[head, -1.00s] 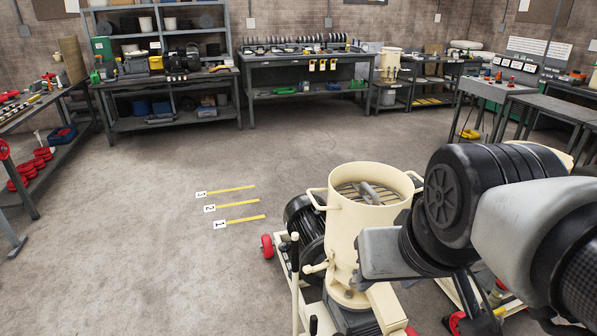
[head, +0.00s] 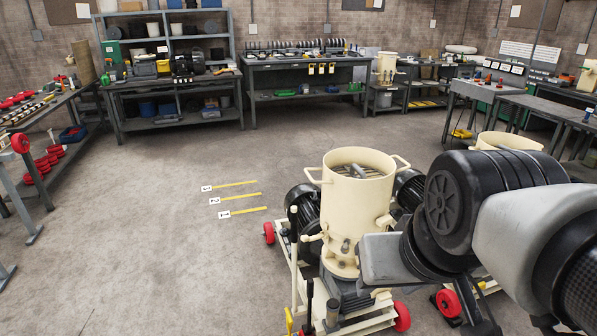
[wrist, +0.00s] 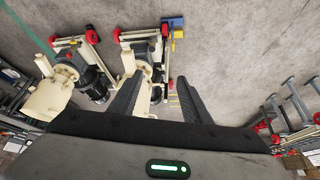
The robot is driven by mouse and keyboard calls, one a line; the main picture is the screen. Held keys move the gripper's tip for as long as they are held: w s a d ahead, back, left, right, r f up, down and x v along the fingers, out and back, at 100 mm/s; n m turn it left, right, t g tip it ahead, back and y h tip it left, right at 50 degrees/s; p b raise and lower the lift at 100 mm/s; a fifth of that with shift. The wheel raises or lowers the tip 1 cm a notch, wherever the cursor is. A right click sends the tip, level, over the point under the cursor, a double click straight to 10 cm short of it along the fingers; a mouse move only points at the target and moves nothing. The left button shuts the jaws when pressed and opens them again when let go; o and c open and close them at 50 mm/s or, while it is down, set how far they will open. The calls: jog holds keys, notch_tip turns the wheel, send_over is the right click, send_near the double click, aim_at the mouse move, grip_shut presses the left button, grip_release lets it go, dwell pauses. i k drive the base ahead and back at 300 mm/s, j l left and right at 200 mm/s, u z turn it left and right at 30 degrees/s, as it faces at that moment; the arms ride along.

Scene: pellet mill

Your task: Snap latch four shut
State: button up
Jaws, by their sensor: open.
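A cream pellet mill (head: 352,232) stands on a wheeled frame right of centre in the head view, its round hopper open at the top. Small dark fittings show on its lower front; I cannot tell which, if any, is latch four. A second cream mill (head: 505,141) is partly hidden behind my arm. The wrist view shows two wheeled mills from above, one at left (wrist: 62,82) and one near the middle (wrist: 140,48). My gripper (wrist: 158,80) is open and empty, its fingers spread over the middle mill's frame, apparently above it.
Three yellow floor strips (head: 237,198) with number cards lie left of the near mill. Red wheels (head: 402,316) stick out from its frame. Workbenches (head: 305,58) line the back wall, and a side bench (head: 55,112) stands left. The floor at centre left is clear.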

aim_at(305, 238)
jog(key=i+j, duration=0.15)
jog(key=i, duration=0.25)
jog(key=i+j, duration=0.2)
jog(key=i, duration=0.15)
jog(key=i+j+z, duration=0.1)
jog(key=i, duration=0.3)
